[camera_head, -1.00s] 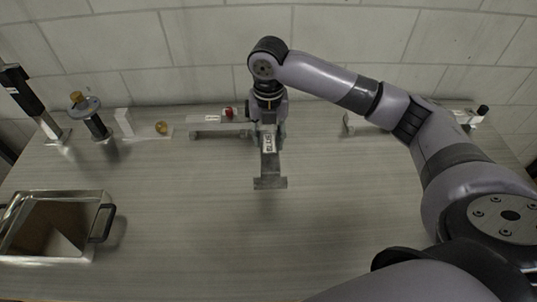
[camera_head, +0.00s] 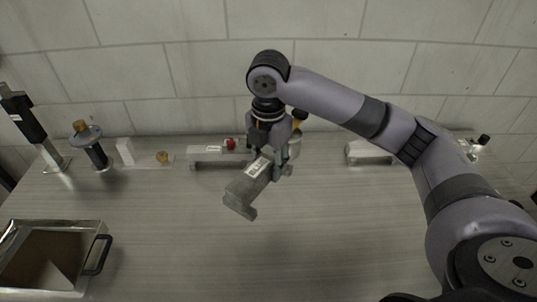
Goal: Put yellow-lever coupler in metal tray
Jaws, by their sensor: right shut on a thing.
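My right gripper (camera_head: 275,163) points down near the middle of the table and is shut on a grey metal coupler (camera_head: 241,191). The coupler has a white label, and its long body slants down to the lower left, above the table. The left gripper is out of view.
A coupler with a red part (camera_head: 230,144) lies at the back, just behind and left of the held one. Another metal piece (camera_head: 369,153) lies back right. A black jack (camera_head: 33,126), a round-topped post (camera_head: 90,145) and a white block (camera_head: 125,151) stand back left.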

